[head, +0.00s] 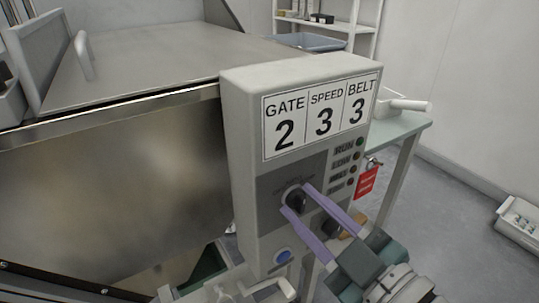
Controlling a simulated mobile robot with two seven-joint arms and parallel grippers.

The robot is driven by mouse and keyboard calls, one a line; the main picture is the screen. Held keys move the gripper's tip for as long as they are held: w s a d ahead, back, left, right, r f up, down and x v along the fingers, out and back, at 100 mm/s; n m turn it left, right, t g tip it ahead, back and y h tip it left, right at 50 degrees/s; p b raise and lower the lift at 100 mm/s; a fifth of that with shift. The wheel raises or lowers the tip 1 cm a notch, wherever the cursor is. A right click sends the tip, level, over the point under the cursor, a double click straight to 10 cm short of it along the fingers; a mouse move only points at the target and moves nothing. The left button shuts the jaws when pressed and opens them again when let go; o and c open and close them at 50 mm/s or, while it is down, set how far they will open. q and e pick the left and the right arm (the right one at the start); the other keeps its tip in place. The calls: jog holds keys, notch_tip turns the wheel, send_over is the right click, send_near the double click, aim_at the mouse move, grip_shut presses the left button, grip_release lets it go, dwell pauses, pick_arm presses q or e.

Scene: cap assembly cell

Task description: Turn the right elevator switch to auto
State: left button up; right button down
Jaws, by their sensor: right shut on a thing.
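A light grey control box (240,120) stands in the middle of the head view. A black switch knob (296,198) is on its dark grey lower panel; the lettering around it is too small to read, so I cannot tell its setting. My right gripper (296,199) comes in from the lower right, its two purple fingers shut on this knob, one on each side. A second dark knob (331,228) sits lower right, partly hidden between the fingers. My left gripper is not in view.
The box carries a GATE 2, SPEED 3, BELT 3 sign (320,115), indicator lights (355,161), a red tag (367,181) and a blue button (283,256). A large metal hopper (110,180) fills the left. A green-topped table (401,127) stands behind.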

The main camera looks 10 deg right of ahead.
jog(key=c, duration=0.5)
grip_release()
jog(key=p+v, duration=0.1)
jog(key=v, duration=0.9)
